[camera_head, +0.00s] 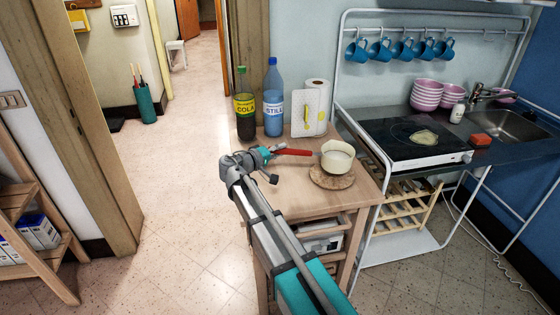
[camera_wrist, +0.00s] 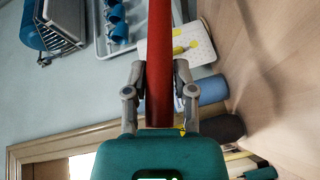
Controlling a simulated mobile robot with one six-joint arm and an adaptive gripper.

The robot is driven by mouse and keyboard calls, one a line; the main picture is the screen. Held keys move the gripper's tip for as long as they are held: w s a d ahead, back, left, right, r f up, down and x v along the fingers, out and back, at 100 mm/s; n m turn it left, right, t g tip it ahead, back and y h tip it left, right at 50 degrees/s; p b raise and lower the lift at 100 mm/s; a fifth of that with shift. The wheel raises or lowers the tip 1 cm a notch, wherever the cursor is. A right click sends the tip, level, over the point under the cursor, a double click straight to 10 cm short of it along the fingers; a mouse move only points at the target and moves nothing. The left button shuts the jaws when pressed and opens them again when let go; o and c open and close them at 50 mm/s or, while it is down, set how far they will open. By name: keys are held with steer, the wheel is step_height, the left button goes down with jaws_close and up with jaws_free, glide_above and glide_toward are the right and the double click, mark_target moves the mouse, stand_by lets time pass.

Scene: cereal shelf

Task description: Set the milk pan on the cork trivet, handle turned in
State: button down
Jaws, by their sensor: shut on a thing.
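The milk pan (camera_head: 337,163) is a small cream pan with a pale inside and a red handle (camera_head: 293,152). It appears upright over the round cork trivet (camera_head: 331,183); I cannot tell whether it touches it or hovers just above. The handle points left in the head view. My gripper (camera_head: 270,153) is shut on the handle, left of the pan. In the wrist view my gripper (camera_wrist: 160,78) has a finger on each side of the red handle (camera_wrist: 160,35), which runs out of the top edge; the pan's bowl is out of that view.
The hob (camera_head: 415,144) is to the right. The cart's front left is bare.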

steer(key=shift+w+a+f+b, duration=0.3)
steer(key=shift+a+f+b, duration=0.15)
steer(key=shift+f+b, duration=0.3)
steer(key=shift+d+f+b, duration=0.1)
steer(key=shift+f+b, duration=1.15)
steer(key=shift+b, duration=0.05)
steer(key=shift+c, duration=2.2)
jaws_free()
steer(key=shift+s, duration=0.1)
steer(key=p+v, duration=0.1)
steer(key=v, duration=1.1)
